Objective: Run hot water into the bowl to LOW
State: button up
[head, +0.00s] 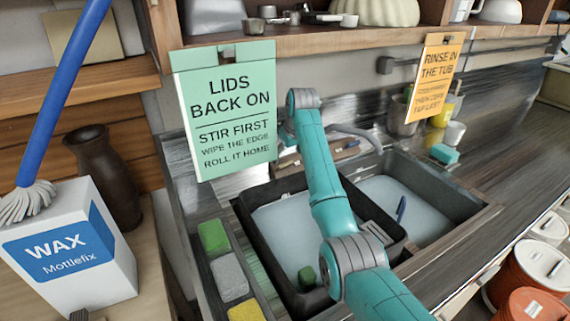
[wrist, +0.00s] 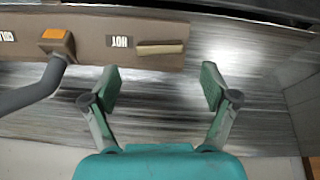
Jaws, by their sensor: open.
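In the wrist view a brown tap body (wrist: 90,35) runs along the top left, with a COLD label partly cut off and a HOT label (wrist: 122,41). A tan lever (wrist: 160,47) lies level to the right of the HOT label. A grey spout (wrist: 35,90) comes off the body under an orange square (wrist: 54,33). My gripper (wrist: 161,86) is open and empty, its fingertips below the lever and apart from it. In the head view the grey spout (head: 357,134) shows behind my arm, and my gripper is hidden. I cannot pick out the bowl for sure.
A black tub (head: 258,212) of pale water sits in the left basin, the right basin (head: 455,205) beside it also holding pale water. Green (head: 227,167) and orange (head: 437,85) signs hang from the shelf. A wax box (head: 70,250) stands left; orange buckets (head: 535,265) stand right.

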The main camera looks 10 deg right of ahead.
aim_at(285, 166)
jog(key=x, duration=0.5)
jog(key=shift+w+f, duration=0.1)
jog(key=shift+f, duration=0.2)
